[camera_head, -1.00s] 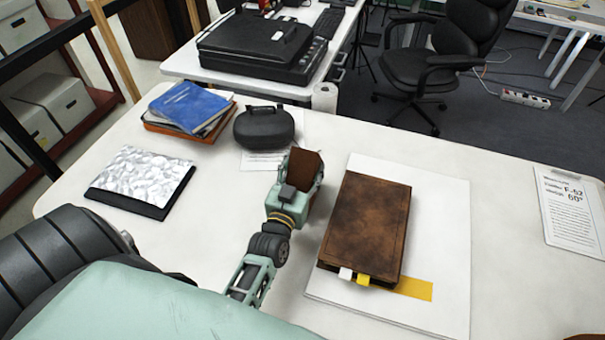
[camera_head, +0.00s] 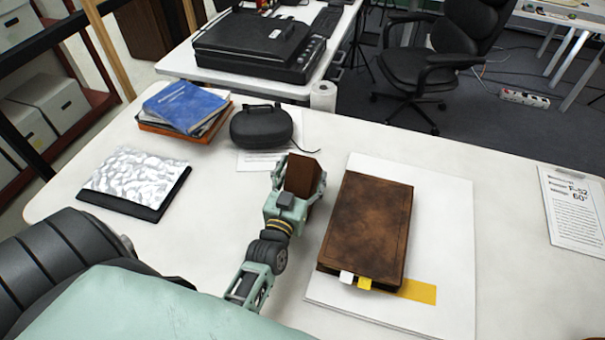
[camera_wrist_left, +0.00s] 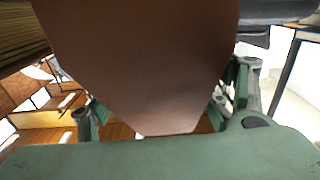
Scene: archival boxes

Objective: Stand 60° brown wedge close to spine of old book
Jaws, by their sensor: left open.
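The brown wedge (camera_head: 303,174) is between the spread fingers of my left gripper (camera_head: 301,172), just left of the old book. In the left wrist view the wedge (camera_wrist_left: 145,60) fills the middle, with a green finger on each side; the gripper is open. Whether the wedge touches the table is hidden. The old brown book (camera_head: 368,228) lies flat on a white board (camera_head: 445,225), its long left side facing the wedge across a narrow gap. White and yellow tabs stick out at its near end. My right gripper is out of view.
A yellow strip (camera_head: 418,291) lies beside the book's near end. A black case (camera_head: 262,127), blue book (camera_head: 185,105) and silver-topped dark pad (camera_head: 135,175) are further left. A clipboard sheet (camera_head: 577,208) lies at right. Table between board and clipboard is clear.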

